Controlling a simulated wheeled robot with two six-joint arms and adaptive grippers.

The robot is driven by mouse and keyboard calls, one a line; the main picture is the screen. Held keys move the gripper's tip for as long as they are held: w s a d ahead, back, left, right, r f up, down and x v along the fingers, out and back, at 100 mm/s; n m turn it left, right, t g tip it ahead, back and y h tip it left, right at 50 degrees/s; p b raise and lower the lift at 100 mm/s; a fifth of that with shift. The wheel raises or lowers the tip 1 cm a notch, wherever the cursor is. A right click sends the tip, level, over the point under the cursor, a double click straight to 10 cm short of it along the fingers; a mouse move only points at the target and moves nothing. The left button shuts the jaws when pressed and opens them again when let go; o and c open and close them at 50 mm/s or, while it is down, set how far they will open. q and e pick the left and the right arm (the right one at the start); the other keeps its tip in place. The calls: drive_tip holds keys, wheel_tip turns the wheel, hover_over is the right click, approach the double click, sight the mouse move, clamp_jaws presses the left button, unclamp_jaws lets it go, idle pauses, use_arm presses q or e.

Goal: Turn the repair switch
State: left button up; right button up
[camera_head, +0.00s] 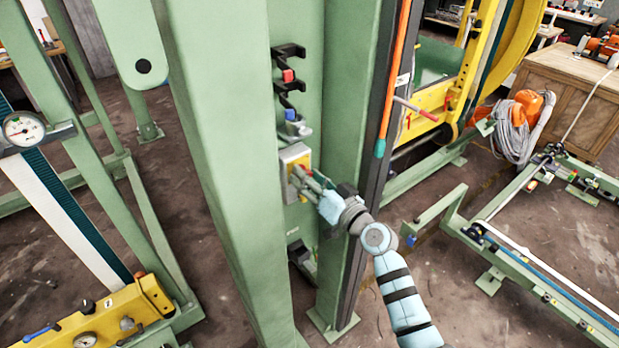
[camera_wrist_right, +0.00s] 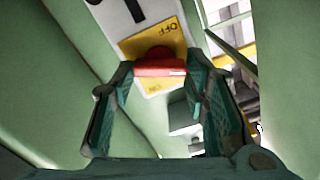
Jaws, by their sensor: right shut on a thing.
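The repair switch (camera_wrist_right: 160,68) is a red knob on a yellow plate (camera_wrist_right: 181,42), with "OFF" to the upper right of the knob and "ON" below it in the wrist view. Its bar lies about level in that view. In the head view its grey and yellow box (camera_head: 294,157) is fixed to the green column. My right gripper (camera_head: 308,178) is at the front of this box and hides the knob there. In the wrist view my right gripper (camera_wrist_right: 160,77) has one finger at each end of the red bar, shut on it. My left gripper is not in view.
A black bracket with a red part (camera_head: 288,75) and a blue-capped part (camera_head: 291,115) stick out above the box. A green post (camera_head: 215,150) stands close on the left. Another green upright (camera_head: 345,190) stands on the right, beside my right forearm.

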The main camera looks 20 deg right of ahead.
drive_tip(key=m+p, duration=0.1)
drive_tip(key=m, duration=1.2)
drive_tip(key=shift+d+f+p, duration=0.1)
drive_tip(key=shift+f+p, duration=0.05)
drive_tip(key=shift+p, duration=0.2)
drive_tip(key=o, duration=1.1)
drive_tip(key=shift+o, duration=0.2)
drive_tip(key=shift+s, duration=0.1)
drive_tip(key=v, duration=1.2)
drive_tip(key=shift+f, duration=0.1)
